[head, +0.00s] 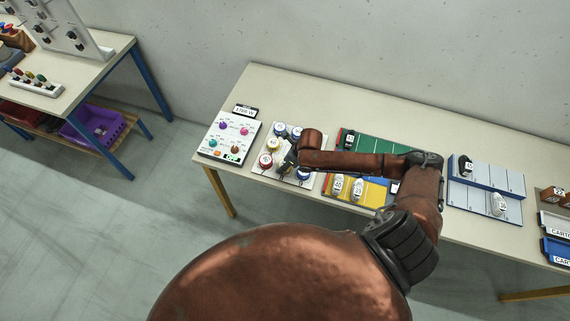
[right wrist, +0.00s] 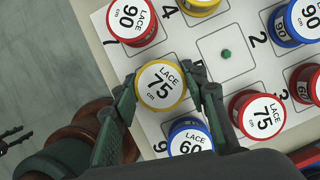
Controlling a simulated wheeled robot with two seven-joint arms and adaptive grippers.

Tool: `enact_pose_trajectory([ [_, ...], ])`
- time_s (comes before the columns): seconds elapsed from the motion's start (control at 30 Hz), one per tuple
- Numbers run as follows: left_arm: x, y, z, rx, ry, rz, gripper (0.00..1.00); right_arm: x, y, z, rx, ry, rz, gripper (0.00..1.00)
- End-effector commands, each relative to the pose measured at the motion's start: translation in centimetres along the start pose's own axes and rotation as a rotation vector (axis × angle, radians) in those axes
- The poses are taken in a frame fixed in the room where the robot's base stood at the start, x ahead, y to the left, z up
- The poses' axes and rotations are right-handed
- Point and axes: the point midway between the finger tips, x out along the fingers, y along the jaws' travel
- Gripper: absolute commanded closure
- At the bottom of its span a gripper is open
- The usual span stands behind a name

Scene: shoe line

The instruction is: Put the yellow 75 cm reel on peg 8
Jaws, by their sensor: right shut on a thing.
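The yellow reel (right wrist: 160,85), labelled LACE 75 cm, is seen from above in the right wrist view. My right gripper (right wrist: 162,90) is shut on it, one finger at each side. The reel is over the square between number 7 and number 9 on the white peg board (right wrist: 203,108); its peg and number are hidden. I cannot tell whether the reel is seated or just above the board. In the head view my right gripper (head: 287,161) is over the peg board (head: 256,171) and hides the reel.
A red 90 reel (right wrist: 132,20), a blue 60 reel (right wrist: 188,138) and a red 75 reel (right wrist: 258,114) stand close around the held reel. A bare green peg (right wrist: 226,54) stands in a free square. A panel with coloured knobs (head: 229,139) lies left of the board.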

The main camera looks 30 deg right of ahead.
Motion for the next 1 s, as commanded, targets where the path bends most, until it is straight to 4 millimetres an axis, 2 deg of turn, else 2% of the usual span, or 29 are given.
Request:
enact_pose_trajectory([
  [0.27,0.4,0.0,0.1,0.000,0.000,0.000,0.60,0.8,0.0,-0.3,0.000,0.001,-0.001,0.84],
  [0.3,0.3,0.0,0.1,0.000,0.000,0.000,0.60,0.7,0.0,-0.3,0.000,0.001,0.000,0.57],
  [0.5,0.3,0.0,0.0,0.000,0.000,0.000,0.60,0.7,0.0,-0.3,0.000,0.001,0.000,0.43],
  [0.83,0.2,0.0,0.0,0.000,0.001,0.000,0.60,0.4,0.0,-0.2,0.000,0.000,0.000,0.42],
  [1.0,0.0,0.0,-0.1,0.000,0.001,0.000,0.60,-1.5,-0.2,0.1,-0.003,-0.001,-0.004,0.42],
])
